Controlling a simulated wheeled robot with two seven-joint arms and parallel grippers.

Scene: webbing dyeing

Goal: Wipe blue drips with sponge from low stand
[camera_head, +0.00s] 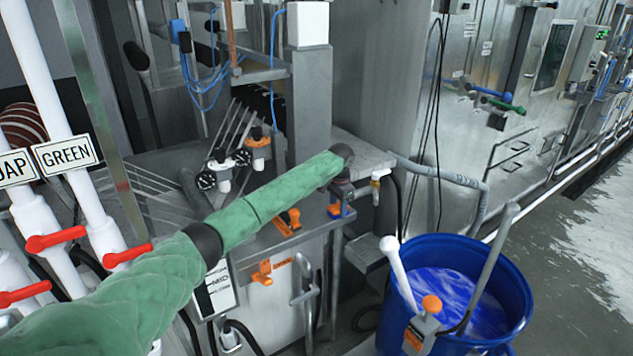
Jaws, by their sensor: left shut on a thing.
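My left arm, in a green sleeve, reaches from the lower left to the middle. My left gripper (340,188) points down at its end, partly hidden by the arm. It is shut on a small orange and blue piece (335,211), which appears to be the sponge. The piece is by the right corner of the metal bench; whether it touches a surface is unclear. A low grey ledge (366,250), possibly the low stand, is below and to the right. I cannot make out blue drips on it. My right gripper is out of view.
A blue barrel (520,300) with blue liquid (455,292) stands at the lower right, a white rod and grey hose at it. Orange fittings (262,272) and a brass-tipped tap (376,185) project near the bench. Red-handled white pipes (95,220) stand left. Open floor lies right.

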